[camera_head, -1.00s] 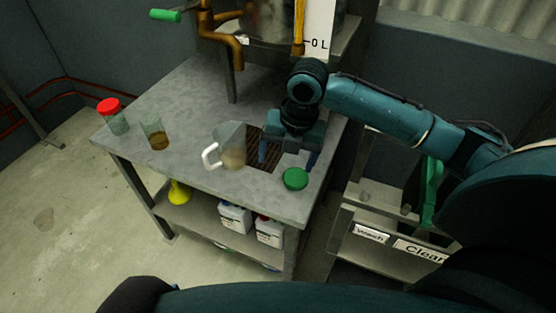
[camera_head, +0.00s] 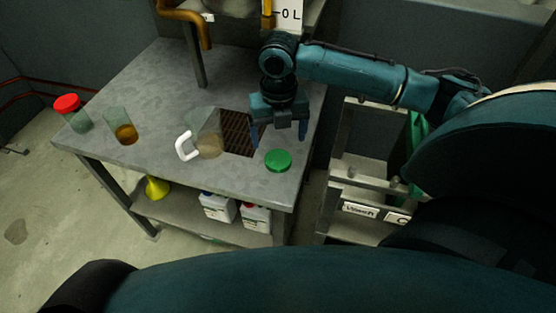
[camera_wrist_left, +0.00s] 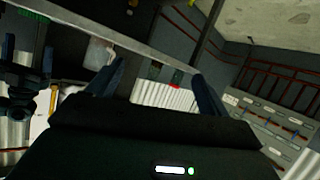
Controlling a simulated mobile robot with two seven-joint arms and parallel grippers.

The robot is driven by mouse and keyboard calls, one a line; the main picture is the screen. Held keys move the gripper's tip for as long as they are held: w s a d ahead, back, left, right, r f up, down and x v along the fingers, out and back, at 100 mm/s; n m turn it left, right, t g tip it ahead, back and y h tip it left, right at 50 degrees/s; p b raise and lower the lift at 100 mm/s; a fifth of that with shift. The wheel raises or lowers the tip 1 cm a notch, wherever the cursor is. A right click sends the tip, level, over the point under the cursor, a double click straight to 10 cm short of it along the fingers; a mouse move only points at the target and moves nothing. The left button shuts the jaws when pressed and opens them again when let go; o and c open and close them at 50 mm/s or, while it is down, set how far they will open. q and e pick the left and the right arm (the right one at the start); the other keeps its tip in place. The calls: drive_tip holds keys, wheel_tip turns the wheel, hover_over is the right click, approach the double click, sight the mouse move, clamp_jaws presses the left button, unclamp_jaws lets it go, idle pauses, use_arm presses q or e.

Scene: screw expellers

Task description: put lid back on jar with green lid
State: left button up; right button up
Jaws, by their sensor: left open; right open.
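The green lid (camera_head: 278,160) lies flat near the front right corner of the grey table. My right gripper (camera_head: 279,142) is open and points down, just behind the lid in the head view, with empty jaws. Its height above the table is hard to tell. An open clear jar (camera_head: 122,127) with amber liquid stands upright on the left of the table. A clear jar with a red lid (camera_head: 67,103) stands at the table's left edge. My left gripper (camera_wrist_left: 158,80) is open and empty in the left wrist view.
A clear jug (camera_head: 209,137) with a white handle and brownish contents stands between the open jar and the lid, beside a dark grate (camera_head: 238,130). A yellow funnel (camera_head: 156,187) and white bottles (camera_head: 217,206) are on the lower shelf. The table (camera_head: 190,178) is clear at its front.

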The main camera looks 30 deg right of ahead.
sight(278, 153)
drive_tip(key=shift+f, duration=0.9)
drive_tip(key=f+b, duration=0.1)
drive_tip(key=f, duration=0.4)
drive_tip(key=shift+w+f, duration=0.15)
drive_tip(key=shift+w, duration=0.05)
drive_tip(key=shift+c, duration=0.3)
drive_tip(key=c, duration=1)
drive_tip(key=shift+o, duration=0.2)
wheel_tip(278, 153, up, 10)
drive_tip(key=p, duration=0.1)
drive_tip(key=shift+p, duration=0.3)
